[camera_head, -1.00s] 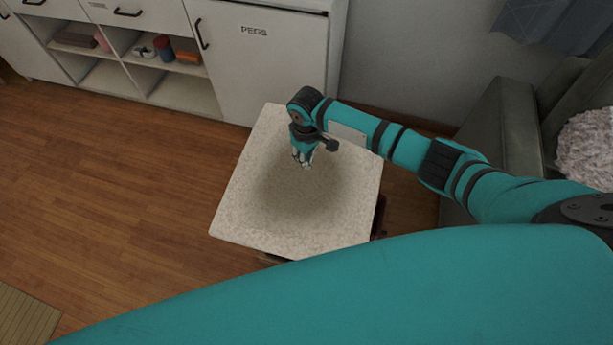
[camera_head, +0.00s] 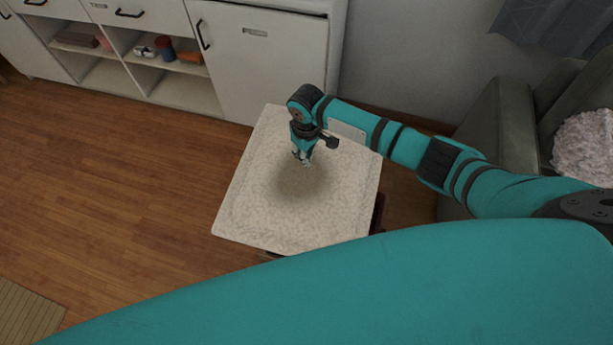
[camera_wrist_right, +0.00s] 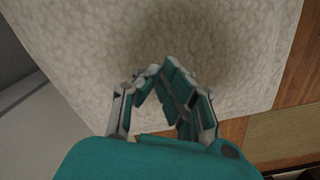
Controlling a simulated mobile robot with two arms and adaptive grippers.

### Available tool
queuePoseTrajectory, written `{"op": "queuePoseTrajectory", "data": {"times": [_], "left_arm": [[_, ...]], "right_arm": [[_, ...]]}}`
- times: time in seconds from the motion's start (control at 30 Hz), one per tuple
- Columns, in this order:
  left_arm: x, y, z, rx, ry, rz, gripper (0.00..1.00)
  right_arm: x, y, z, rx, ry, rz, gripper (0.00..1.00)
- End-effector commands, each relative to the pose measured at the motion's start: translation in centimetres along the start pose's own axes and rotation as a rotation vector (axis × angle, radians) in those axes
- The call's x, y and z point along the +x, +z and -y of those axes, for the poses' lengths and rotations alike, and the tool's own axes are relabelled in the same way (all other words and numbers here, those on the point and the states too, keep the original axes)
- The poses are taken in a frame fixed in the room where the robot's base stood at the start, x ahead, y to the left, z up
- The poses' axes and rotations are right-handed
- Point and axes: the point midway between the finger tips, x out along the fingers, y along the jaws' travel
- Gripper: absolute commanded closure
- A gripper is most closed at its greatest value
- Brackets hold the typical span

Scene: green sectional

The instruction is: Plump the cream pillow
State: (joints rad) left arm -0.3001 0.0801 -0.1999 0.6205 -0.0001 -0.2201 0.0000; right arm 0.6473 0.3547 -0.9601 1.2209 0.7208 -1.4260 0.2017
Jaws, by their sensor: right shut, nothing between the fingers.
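The cream pillow (camera_head: 290,215) is a large speckled square lying flat at the middle of the head view, on a low support that it mostly hides. A soft raised border shows along its edges. It also fills much of the right wrist view (camera_wrist_right: 90,45). My right gripper (camera_head: 303,160) points down over the far half of the pillow, with its fingertips (camera_wrist_right: 152,72) together and nothing between them. A dark shadow lies on the pillow by the fingers. I cannot tell whether the fingertips touch it. My left gripper is not in view.
A white cabinet (camera_head: 262,75) with open shelves stands behind the pillow. A grey-green sofa (camera_head: 497,130) with a fluffy white cushion (camera_head: 585,148) is at the right. Bare wooden floor (camera_head: 120,200) lies at the left, with a ribbed mat (camera_head: 25,315) in the corner.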

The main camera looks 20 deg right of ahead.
Motion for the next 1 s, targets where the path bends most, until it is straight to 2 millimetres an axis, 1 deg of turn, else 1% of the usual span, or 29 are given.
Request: {"op": "queuePoseTrajectory", "data": {"times": [0.67,1.0], "left_arm": [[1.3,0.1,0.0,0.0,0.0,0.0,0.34],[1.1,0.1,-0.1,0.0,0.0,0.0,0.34]], "right_arm": [[2.1,0.0,0.0,0.0,-0.001,-0.001,1.0],[2.0,0.0,0.0,0.0,0.0,0.0,1.0]]}}
